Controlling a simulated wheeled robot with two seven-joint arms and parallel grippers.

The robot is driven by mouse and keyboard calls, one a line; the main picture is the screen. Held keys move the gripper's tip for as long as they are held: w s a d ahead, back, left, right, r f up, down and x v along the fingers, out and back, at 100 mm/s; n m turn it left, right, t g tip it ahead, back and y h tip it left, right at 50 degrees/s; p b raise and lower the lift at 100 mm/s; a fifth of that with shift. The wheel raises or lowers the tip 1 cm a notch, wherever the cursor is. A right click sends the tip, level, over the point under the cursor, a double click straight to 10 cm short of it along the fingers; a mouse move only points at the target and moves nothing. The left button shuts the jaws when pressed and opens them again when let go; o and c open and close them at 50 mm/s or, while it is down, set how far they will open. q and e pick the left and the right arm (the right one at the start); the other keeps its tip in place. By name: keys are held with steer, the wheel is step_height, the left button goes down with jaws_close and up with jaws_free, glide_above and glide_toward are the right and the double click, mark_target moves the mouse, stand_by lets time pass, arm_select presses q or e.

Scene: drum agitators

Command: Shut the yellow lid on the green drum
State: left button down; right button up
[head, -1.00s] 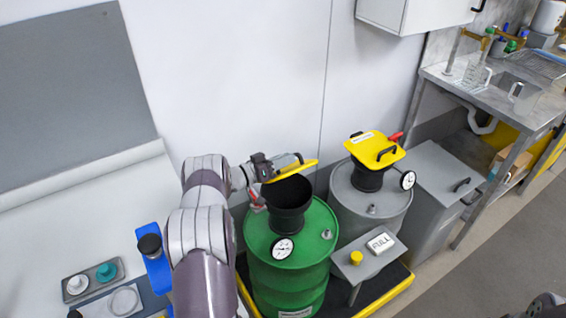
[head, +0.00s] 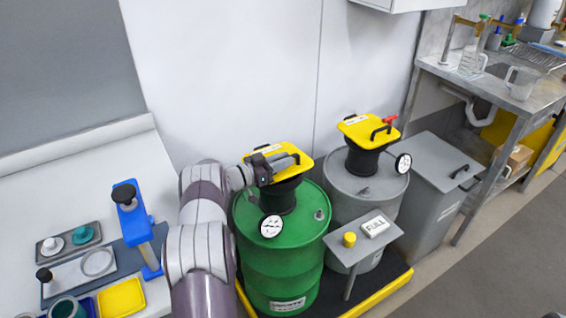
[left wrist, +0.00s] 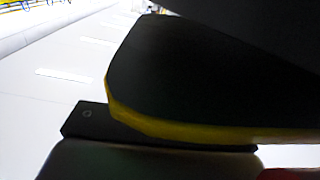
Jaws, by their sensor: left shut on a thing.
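The green drum (head: 283,252) stands upright with a black funnel (head: 279,197) on its top. The yellow lid (head: 268,152) lies nearly flat over the funnel's mouth in the head view, and I cannot tell whether a gap is left under it. My left gripper (head: 288,163) lies across the lid's top and is shut on it, probably at its handle, which the fingers hide. In the left wrist view a dark surface with a yellow edge (left wrist: 170,128) fills much of the frame. My right gripper is not in view.
A grey drum (head: 365,188) with its own yellow lid (head: 362,128) stands close to the right. A small stand with a "FULL" block (head: 375,227) and yellow knob (head: 349,239) is in front. A white wall is behind. Trays and a blue stand (head: 133,215) are at left.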

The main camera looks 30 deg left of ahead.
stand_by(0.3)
arm_select(q)
steer(key=c, duration=1.1)
jaws_free()
steer(key=shift+f, duration=0.1)
step_height(320, 180, up, 4)
steer(key=shift+f, duration=0.1)
steer(key=d+r, duration=0.2)
steer(key=d, duration=0.2)
steer(key=d+r, duration=0.2)
steer(key=d, duration=0.2)
steer(key=d+r, duration=0.3)
steer(key=shift+w+d+r, duration=0.1)
steer(key=shift+w+d, duration=0.3)
